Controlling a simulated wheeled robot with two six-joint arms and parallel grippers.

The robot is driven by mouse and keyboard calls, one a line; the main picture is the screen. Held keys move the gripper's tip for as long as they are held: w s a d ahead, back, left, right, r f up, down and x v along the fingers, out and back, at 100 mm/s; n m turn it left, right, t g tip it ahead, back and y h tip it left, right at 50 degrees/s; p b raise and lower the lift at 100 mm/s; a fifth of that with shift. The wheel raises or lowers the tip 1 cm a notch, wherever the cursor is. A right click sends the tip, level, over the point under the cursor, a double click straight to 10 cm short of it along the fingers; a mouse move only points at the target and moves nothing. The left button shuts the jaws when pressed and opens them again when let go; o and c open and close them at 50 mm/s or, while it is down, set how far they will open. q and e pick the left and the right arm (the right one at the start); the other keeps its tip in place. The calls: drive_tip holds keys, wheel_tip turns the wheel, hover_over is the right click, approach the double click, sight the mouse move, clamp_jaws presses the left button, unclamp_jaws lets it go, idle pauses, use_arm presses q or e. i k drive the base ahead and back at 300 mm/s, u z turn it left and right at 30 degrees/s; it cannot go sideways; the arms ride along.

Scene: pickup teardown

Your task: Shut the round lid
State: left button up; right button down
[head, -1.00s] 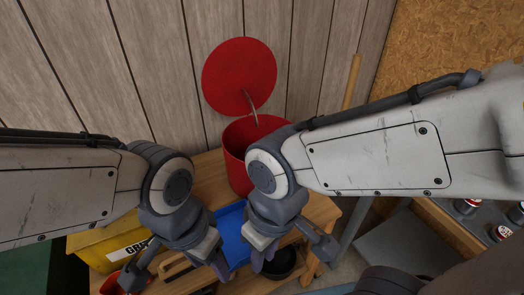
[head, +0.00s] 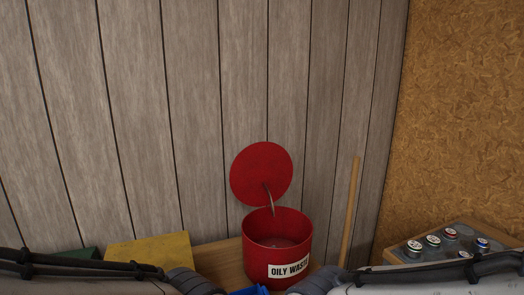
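The round red lid (head: 262,174) stands open and upright behind a red can (head: 277,240) labelled "OILY WASTE", in front of the wood-plank wall. A thin metal arm (head: 269,199) runs from the lid down to the can. The can's open top shows its inside. The can stands on a wooden bench. My two arms cross the bottom edge of the head view, one on each side of the can. Both grippers are below the frame, so their fingers are hidden.
A yellow box (head: 151,251) stands left of the can, with a green object (head: 77,260) further left. A wooden pole (head: 350,210) leans at the wall to the right. A grey tray (head: 408,259) with several small cans is at the far right. Space above the can is clear.

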sight(261, 172)
drive_tip(key=z, duration=0.4)
drive_tip(key=i, duration=0.7)
drive_tip(key=u, duration=1.55)
